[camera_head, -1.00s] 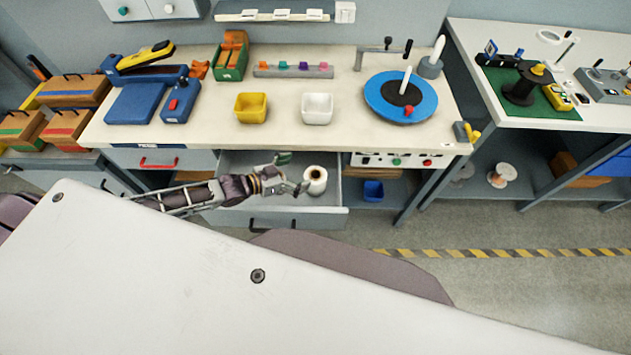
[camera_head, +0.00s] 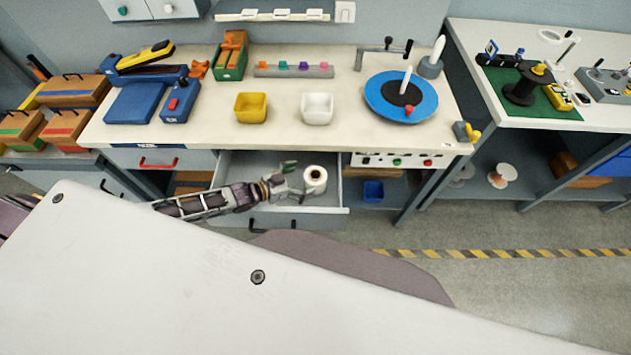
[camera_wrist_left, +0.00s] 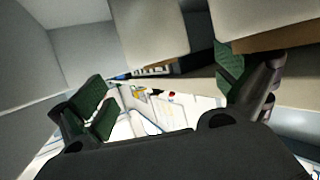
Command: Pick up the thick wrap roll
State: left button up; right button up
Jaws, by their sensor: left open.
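The thick wrap roll (camera_head: 315,181) is a white roll with a dark centre hole, standing upright in the open grey drawer (camera_head: 328,209) under the workbench. My left gripper (camera_head: 292,180) is open just left of the roll in the head view, one green-padded finger toward the back and the other toward the front. Whether it touches the roll cannot be told. In the left wrist view my open left gripper (camera_wrist_left: 168,95) shows green pads with nothing clearly between them. Large pale shapes fill the top there; I cannot tell which is the roll. My right gripper is not in view.
The bench top (camera_head: 215,130) above the drawer holds a yellow bin (camera_head: 250,107), a white bin (camera_head: 317,108) and a blue turntable (camera_head: 426,102). A shelf with a small blue bin (camera_head: 373,191) is right of the drawer. Its front edge and handle lie near my arm.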

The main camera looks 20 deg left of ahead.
aim_at(320, 173)
pick_arm(q)
jog(key=shift+x, duration=2.9)
jog(key=shift+r, duration=0.1)
jog(key=c, duration=1.4)
